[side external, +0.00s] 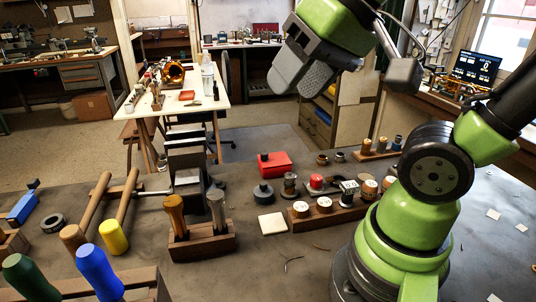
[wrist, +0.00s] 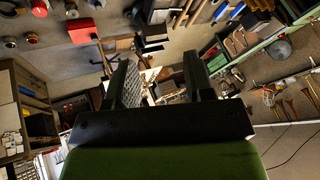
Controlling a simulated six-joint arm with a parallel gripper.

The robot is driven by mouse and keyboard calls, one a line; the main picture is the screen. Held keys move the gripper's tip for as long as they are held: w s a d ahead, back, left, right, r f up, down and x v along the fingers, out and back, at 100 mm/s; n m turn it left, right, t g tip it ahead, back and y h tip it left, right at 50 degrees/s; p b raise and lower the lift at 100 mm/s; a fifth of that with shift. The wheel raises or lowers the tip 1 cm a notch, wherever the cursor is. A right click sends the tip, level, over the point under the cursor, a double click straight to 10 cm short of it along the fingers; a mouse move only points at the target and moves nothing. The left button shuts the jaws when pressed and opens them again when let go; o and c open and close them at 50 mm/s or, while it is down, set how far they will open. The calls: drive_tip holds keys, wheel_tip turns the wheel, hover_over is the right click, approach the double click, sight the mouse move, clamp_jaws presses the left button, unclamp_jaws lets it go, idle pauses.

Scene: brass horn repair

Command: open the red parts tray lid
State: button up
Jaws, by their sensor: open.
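The red parts tray (side external: 274,164) is a small red box on the workbench, with its lid on and a small dark knob on top. In the wrist view the red tray (wrist: 82,30) shows at the upper left, seen at a slant and apart from the fingers. My gripper (side external: 292,88) hangs high above and beyond the bench, well over the tray. In the wrist view my gripper (wrist: 158,75) has its two dark fingers spread apart with nothing between them.
A dark round weight (side external: 263,194) and a pale square block (side external: 272,223) sit in front of the tray. A wooden rack of stamps (side external: 325,217) is to the right. A vise (side external: 187,170) stands to the left. The air above the tray is clear.

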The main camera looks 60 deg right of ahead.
drive_tip(key=w+d+g+h, duration=0.1)
drive_tip(key=w+d+g, duration=0.1)
drive_tip(key=w+d, duration=0.5)
drive_tip(key=m+g, duration=0.2)
drive_tip(key=g, duration=0.3)
hover_over(265, 153)
drive_tip(key=shift+h, duration=0.3)
wheel_tip(265, 153, down, 19)
drive_tip(key=shift+r, duration=0.1)
wheel_tip(265, 153, down, 9)
drive_tip(key=shift+w, duration=0.1)
drive_tip(key=shift+c, duration=0.2)
